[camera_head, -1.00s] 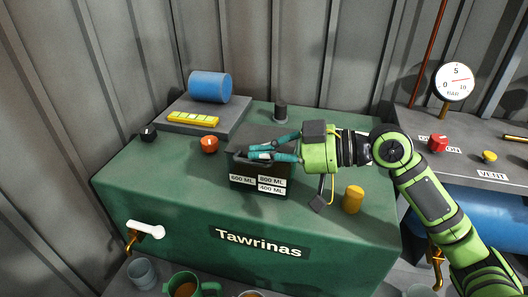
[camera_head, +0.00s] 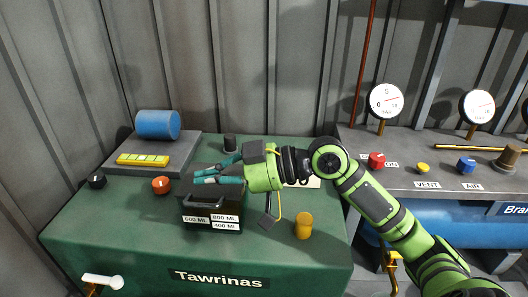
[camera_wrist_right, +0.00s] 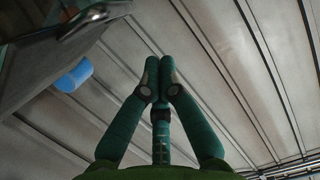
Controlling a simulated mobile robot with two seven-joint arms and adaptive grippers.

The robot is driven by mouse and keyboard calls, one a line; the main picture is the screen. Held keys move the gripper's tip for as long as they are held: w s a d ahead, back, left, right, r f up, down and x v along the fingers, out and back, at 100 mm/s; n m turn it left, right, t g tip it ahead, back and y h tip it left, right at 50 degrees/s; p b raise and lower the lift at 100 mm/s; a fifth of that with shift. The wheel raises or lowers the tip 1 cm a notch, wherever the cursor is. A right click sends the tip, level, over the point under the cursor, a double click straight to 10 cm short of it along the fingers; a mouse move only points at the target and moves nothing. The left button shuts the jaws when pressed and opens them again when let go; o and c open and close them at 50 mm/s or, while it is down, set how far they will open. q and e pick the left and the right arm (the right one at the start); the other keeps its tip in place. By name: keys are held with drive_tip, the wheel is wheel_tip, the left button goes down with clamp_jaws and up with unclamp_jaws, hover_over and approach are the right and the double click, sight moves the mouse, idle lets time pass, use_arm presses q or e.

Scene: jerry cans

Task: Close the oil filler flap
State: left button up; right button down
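The oil filler is a dark box (camera_head: 205,211) with 600, 800 and 400 ML labels, set in the top of the green Tawrinas machine (camera_head: 100,235). Its dark flap (camera_head: 186,186) with a bar handle (camera_head: 203,203) seems to lie low over the box; whether it is fully shut I cannot tell. My right gripper (camera_head: 200,174) is just above the flap, coming from the right, and partly hides it. In the right wrist view its teal fingertips (camera_wrist_right: 159,82) meet with nothing between them. My left gripper is not in view.
A blue cylinder (camera_head: 158,124) and yellow strip (camera_head: 143,160) are on a grey block left of the filler. An orange knob (camera_head: 161,185), black knob (camera_head: 96,181) and dark post (camera_head: 230,143) stand nearby. A yellow cylinder (camera_head: 303,225) stands to the right.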

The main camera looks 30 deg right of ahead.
use_arm(q)
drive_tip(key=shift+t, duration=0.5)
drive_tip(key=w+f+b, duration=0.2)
drive_tip(key=b, duration=0.1)
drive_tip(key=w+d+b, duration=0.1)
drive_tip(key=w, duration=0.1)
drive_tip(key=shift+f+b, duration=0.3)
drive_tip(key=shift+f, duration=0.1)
use_arm(e)
drive_tip(key=v, duration=1)
drive_tip(key=shift+d, duration=0.15)
